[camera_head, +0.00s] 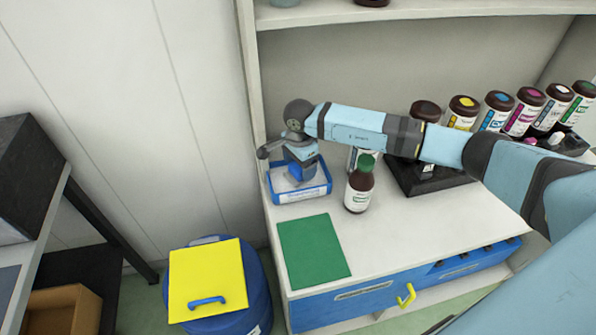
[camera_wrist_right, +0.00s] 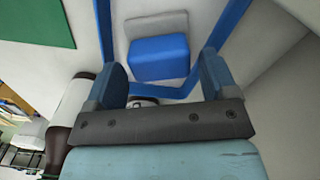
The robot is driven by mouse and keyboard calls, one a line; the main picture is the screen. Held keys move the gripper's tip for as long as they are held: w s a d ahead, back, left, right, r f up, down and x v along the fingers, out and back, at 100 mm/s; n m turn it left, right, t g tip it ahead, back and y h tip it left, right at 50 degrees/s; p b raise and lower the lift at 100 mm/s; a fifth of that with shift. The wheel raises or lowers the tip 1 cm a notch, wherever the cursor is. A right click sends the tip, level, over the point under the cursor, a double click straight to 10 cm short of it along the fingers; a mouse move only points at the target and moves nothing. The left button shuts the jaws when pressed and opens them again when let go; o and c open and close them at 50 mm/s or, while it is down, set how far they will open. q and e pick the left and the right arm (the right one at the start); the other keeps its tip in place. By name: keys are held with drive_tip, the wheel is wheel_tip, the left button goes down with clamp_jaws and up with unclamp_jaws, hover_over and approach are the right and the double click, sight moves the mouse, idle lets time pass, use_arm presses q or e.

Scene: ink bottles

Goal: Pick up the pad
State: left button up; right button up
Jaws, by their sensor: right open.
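The pad (camera_wrist_right: 160,56) is a blue block with a grey band, lying in the blue-rimmed tray (camera_head: 303,196) in the right wrist view. The tray stands at the left back of the white counter. My right gripper (camera_wrist_right: 161,78) is open and points down over the tray, with the pad showing ahead between and beyond its fingers. In the head view my right gripper (camera_head: 298,172) hides most of the tray's inside, and I cannot make out the pad there. No contact with the pad shows. My left gripper is not in view.
A brown bottle with a green cap (camera_head: 360,187) stands right of the tray, another partly hidden behind it. A green mat (camera_head: 313,250) lies in front. Several ink bottles (camera_head: 497,110) stand at the back right. The cabinet wall (camera_head: 250,90) is close left.

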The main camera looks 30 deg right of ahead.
drive_tip(key=shift+f, duration=1.35)
drive_tip(key=c, duration=0.8)
drive_tip(key=shift+o, duration=0.2)
wheel_tip(320, 180, up, 10)
drive_tip(key=shift+r+b, duration=0.1)
drive_tip(key=shift+b, duration=0.25)
